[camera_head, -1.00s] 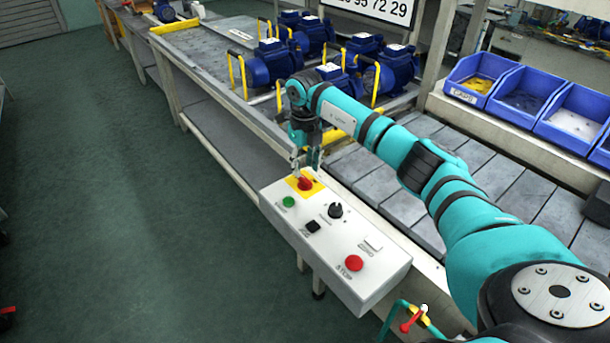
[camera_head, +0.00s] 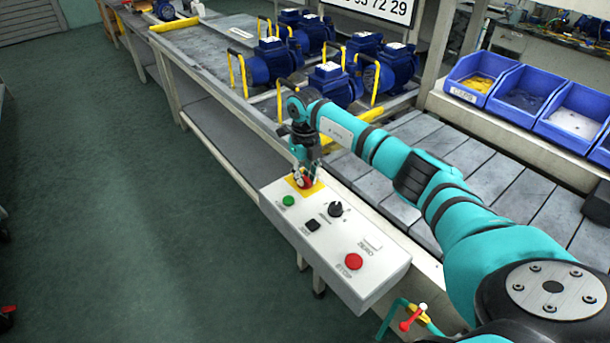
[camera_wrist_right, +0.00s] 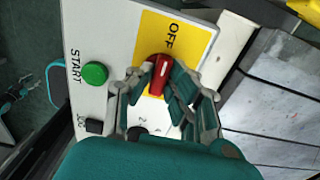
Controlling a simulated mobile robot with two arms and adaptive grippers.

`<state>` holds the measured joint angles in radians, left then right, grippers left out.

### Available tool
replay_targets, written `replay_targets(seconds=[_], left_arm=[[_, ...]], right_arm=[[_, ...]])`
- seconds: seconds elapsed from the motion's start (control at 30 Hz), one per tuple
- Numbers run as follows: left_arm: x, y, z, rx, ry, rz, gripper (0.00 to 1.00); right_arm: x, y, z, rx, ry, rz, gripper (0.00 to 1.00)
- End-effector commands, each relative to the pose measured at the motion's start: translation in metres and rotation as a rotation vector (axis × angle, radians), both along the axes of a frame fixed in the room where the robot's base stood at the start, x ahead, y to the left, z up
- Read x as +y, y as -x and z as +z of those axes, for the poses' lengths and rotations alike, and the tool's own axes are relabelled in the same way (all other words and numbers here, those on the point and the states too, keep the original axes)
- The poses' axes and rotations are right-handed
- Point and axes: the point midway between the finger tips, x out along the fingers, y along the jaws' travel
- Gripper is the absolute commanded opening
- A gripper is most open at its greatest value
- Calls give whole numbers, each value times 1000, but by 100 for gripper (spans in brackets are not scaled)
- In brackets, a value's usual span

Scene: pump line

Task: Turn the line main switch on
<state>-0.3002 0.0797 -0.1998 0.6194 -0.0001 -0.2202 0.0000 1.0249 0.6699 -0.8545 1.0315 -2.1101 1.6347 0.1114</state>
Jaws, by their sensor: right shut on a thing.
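The line main switch (camera_wrist_right: 160,75) is a red rotary knob on a yellow plate marked OFF (camera_wrist_right: 172,32) in the right wrist view. In the head view the red knob (camera_head: 304,182) sits at the far end of the white control box, partly hidden by my fingers. My right gripper (camera_head: 307,177) is down over it; in the wrist view its fingers (camera_wrist_right: 163,82) are closed around the red knob. The knob's white mark lies along its length, roughly pointing toward the OFF label. My left gripper is not in view.
The white control box (camera_head: 377,287) also carries a green START button (camera_head: 288,201), a black selector knob (camera_head: 335,209), a black button (camera_head: 312,225) and a red STOP button (camera_head: 354,261). Blue pumps (camera_head: 272,63) stand on the bench behind. Blue bins (camera_head: 520,92) are at right.

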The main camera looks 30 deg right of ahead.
Motion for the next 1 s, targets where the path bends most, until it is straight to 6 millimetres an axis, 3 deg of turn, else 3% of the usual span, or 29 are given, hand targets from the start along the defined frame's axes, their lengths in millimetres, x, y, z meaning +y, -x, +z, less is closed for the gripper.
replay_targets(seconds=[0.47,1.0], left_arm=[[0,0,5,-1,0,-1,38],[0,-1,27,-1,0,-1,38]], right_arm=[[0,0,2,0,1,-83,0],[0,0,3,0,0,-546,0]])
